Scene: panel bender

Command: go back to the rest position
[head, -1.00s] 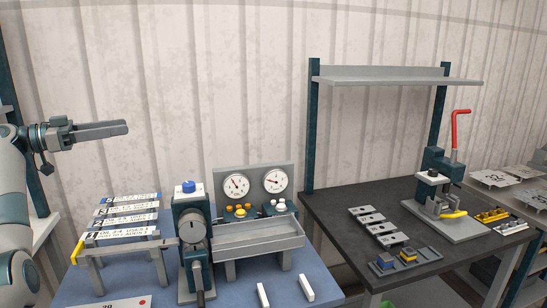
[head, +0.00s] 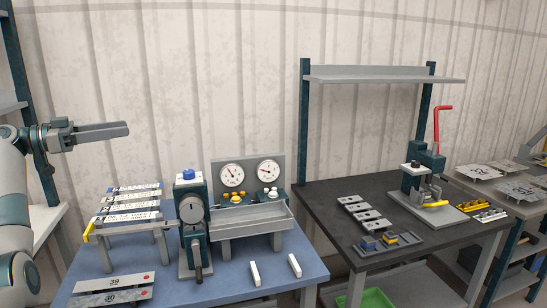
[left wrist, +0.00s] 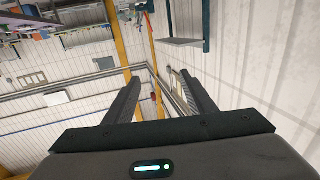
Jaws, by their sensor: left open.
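My left gripper (head: 126,130) is raised at the left of the head view, above the blue table and in front of the ribbed wall. Its jaws point right and hold nothing. In the left wrist view the two fingers (left wrist: 158,92) stand apart with nothing between them. My right gripper is in neither view.
On the blue table (head: 232,276) stand a rack of labelled strips (head: 128,208), a bender with a round dial (head: 191,210) and a panel with two gauges (head: 248,172). A dark table (head: 320,205) with a red-handled press (head: 436,130) stands to the right. Air around the left gripper is clear.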

